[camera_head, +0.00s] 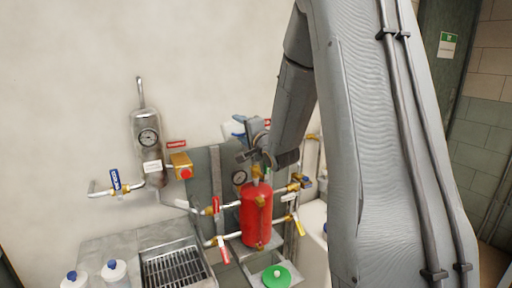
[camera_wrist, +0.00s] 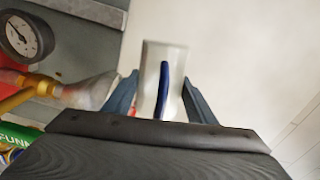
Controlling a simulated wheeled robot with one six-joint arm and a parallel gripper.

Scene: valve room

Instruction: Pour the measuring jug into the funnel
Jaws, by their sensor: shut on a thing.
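My gripper (camera_wrist: 160,98) is shut on a whitish jug (camera_wrist: 152,72) with a dark blue stripe or handle, between its two blue-grey fingers. In the head view my gripper (camera_head: 252,138) is above the red tank, and a small blue and white part, likely the jug (camera_head: 237,129), shows just left of it. The jug's contents and tilt cannot be told. A pale cone on a brass pipe, likely the funnel (camera_wrist: 92,92), lies left of my fingers in the wrist view. In the head view I cannot make out the funnel; my wrist covers that area.
A red tank (camera_head: 257,217) stands under my gripper, with pipes and valves around it. A gauge (camera_wrist: 28,35) and a green label reading "FUNN" (camera_wrist: 14,140) are at left. A grated sink (camera_head: 175,265), white bottles (camera_head: 115,272) and a green disc (camera_head: 276,276) are lower down.

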